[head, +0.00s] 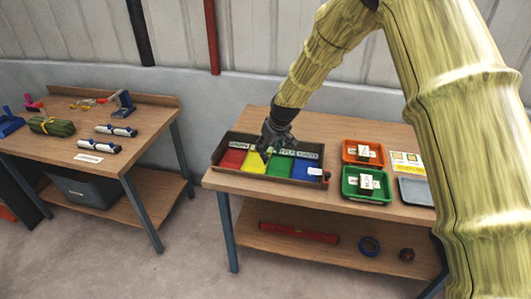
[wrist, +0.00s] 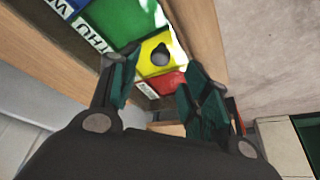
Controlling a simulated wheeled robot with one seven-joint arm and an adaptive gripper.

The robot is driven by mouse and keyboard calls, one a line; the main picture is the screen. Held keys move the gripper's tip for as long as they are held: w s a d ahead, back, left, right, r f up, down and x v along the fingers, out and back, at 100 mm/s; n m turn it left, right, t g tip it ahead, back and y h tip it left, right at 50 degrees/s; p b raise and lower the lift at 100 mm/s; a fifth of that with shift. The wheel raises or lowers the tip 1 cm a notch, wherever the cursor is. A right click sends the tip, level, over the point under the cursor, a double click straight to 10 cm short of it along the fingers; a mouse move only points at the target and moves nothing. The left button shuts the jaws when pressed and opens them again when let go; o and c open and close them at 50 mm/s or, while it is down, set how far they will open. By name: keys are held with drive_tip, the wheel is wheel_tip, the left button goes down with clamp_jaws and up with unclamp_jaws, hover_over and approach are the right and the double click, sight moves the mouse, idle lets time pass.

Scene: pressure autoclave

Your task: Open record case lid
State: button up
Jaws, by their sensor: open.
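A long brown open-topped case (head: 216,163) lies on the right-hand table, with red (head: 232,159), yellow (head: 254,163), green (head: 279,166) and blue (head: 305,170) panels and white labels along its back. I cannot read a label that names the record case. My gripper (head: 266,150) is over the yellow panel, pointing down. In the wrist view my gripper (wrist: 160,77) is open and empty. A dark round knob (wrist: 160,55) on the yellow panel shows between and beyond its fingers. I cannot tell whether they touch it.
Orange (head: 363,153) and green (head: 366,184) trays with labelled items stand right of the case, beside a grey tray (head: 415,191). A red bar (head: 298,232) and tape rolls lie on the shelf below. A grey box (head: 88,190) stands under the left table.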

drive_tip(key=shift+p+x, duration=0.85)
drive_tip(key=shift+x, duration=1.85)
clamp_jaws()
